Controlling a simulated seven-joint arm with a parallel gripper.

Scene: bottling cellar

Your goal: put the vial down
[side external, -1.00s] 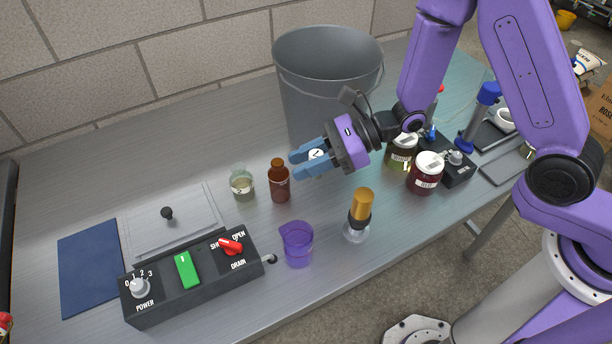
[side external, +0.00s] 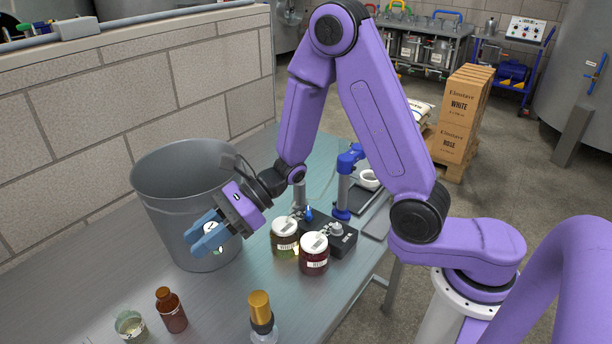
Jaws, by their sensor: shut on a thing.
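My gripper (side external: 204,236) has blue fingers and is shut on the vial (side external: 211,227). The vial's white top with a dark mark shows between the fingers, and most of its body is hidden by them. The gripper is in front of the grey bucket (side external: 160,215) in the picture. I cannot tell how high the vial is above the table (side external: 85,285).
A brown bottle (side external: 172,312), a clear jar (side external: 131,328) and an amber-topped dropper bottle (side external: 261,312) stand at the front. Two white-lidded jars (side external: 285,240) (side external: 314,257) stand right of the gripper, by a black device (side external: 340,240). Bare table lies between gripper and bottles.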

